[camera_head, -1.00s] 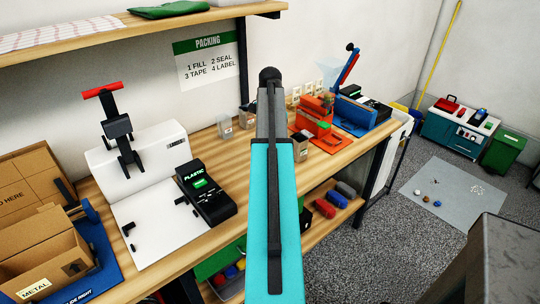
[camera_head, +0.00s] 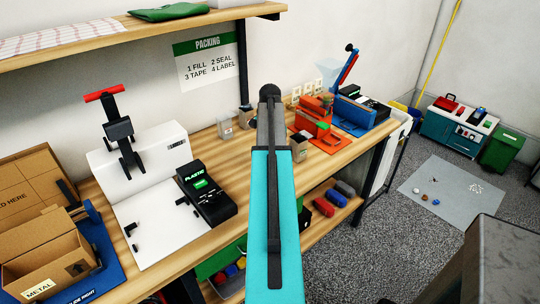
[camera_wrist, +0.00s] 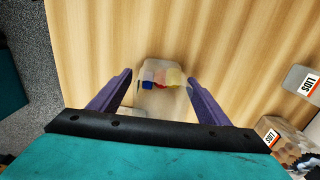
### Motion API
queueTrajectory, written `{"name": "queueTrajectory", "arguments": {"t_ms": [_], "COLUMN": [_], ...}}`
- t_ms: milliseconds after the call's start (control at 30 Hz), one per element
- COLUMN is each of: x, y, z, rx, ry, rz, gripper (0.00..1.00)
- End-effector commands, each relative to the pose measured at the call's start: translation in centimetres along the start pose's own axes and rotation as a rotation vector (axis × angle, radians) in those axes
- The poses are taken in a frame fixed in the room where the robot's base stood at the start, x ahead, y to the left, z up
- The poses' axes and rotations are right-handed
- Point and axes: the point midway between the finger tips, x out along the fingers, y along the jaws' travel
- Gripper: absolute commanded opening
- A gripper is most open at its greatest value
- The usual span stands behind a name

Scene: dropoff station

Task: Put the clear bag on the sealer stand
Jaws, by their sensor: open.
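A clear bag (camera_wrist: 160,98) with blue, red and yellow pieces in it is on the wooden bench top in the wrist view. My gripper (camera_wrist: 159,80) is open, with its purple fingers on either side of the bag and a gap to each; I cannot tell its height above the bag. In the head view my arm hides the gripper, and I cannot make out the bag there. No sealer stand is labelled. A white unit (camera_head: 138,160) with a red-handled lever stands at the left, and an orange unit (camera_head: 315,120) stands farther right.
A black device (camera_head: 206,195) reading PLASTIC sits beside the white unit. An open cardboard box (camera_head: 45,262) labelled METAL is at the left. Small clear containers stand near the bench's back.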

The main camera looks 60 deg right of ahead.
Motion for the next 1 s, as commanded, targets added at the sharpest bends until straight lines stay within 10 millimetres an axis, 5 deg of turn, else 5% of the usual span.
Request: {"name": "queueTrajectory", "arguments": {"t_ms": [400, 700, 1000], "x": [-0.01, -0.01, -0.09], "y": [-0.04, -0.05, -0.07], "z": [0.05, 0.07, 0.08], "rx": [-0.001, -0.001, -0.001], "ry": [0.000, 0.000, 0.000], "rz": [0.000, 0.000, 0.000], "gripper": [0.70, 0.27, 0.23]}}
